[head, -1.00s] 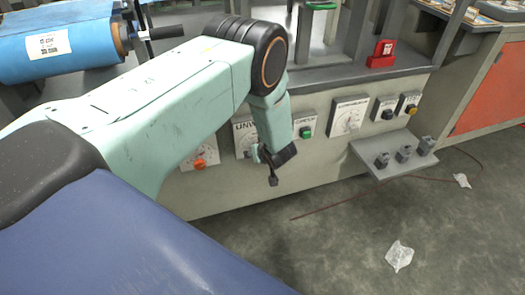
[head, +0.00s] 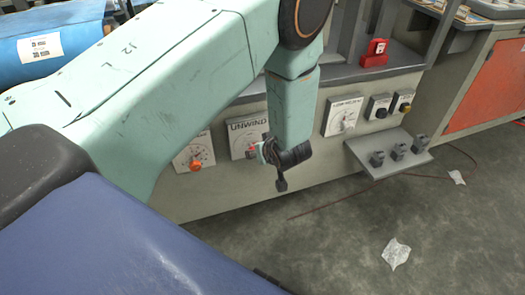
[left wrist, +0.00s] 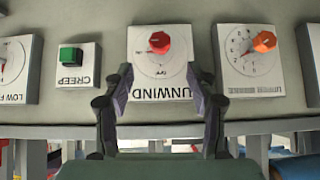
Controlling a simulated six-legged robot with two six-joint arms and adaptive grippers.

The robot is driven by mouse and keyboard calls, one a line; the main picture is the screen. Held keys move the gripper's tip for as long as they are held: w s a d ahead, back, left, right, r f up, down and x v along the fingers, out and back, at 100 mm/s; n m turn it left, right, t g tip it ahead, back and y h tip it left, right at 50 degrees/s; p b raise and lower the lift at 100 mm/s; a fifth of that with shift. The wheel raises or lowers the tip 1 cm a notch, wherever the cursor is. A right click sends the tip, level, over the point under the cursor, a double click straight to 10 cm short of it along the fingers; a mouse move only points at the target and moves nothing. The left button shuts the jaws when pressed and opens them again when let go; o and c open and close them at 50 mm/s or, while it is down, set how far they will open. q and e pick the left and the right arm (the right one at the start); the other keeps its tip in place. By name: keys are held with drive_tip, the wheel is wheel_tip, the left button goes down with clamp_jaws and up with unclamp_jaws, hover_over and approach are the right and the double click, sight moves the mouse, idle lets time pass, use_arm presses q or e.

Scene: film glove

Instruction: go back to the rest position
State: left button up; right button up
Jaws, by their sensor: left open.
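My left gripper (head: 278,170) hangs at the end of my pale green arm in the head view, in front of the grey control panel (head: 225,190). In the left wrist view its two dark fingers (left wrist: 160,82) are spread apart with nothing between them. The UNWIND dial (left wrist: 160,62) with its red knob (left wrist: 159,42) lies beyond the fingertips. In the head view the UNWIND plate (head: 246,135) is partly covered by my wrist. My right gripper is not in view.
The panel also has a green CREEP button (left wrist: 70,54), an orange knob (head: 195,165) and a dial (head: 343,117). A grey shelf (head: 372,168) juts out at right. A red block (head: 375,54) sits on the ledge. Crumpled plastic (head: 396,253) lies on open floor.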

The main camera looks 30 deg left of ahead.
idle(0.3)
use_arm(q)
drive_tip(key=s+d+f+m+g+h+p, duration=0.1)
drive_tip(key=s+d+m+g+h, duration=0.1)
drive_tip(key=s, duration=0.9)
drive_tip(key=s+d+f+m+g+h+p, duration=0.1)
drive_tip(key=s+m, duration=0.3)
drive_tip(key=s, duration=0.8)
drive_tip(key=s+d+f+m+g+h+p, duration=0.1)
drive_tip(key=s+d+m+g+h+p, duration=0.1)
drive_tip(key=s, duration=1)
drive_tip(key=shift+d+f+m+g+h+p, duration=0.4)
drive_tip(key=shift+d+m+h, duration=0.3)
drive_tip(key=shift+d+h, duration=0.3)
drive_tip(key=shift+a, duration=0.1)
drive_tip(key=c, duration=0.4)
drive_tip(key=shift+s+a, duration=0.1)
drive_tip(key=shift+s, duration=0.05)
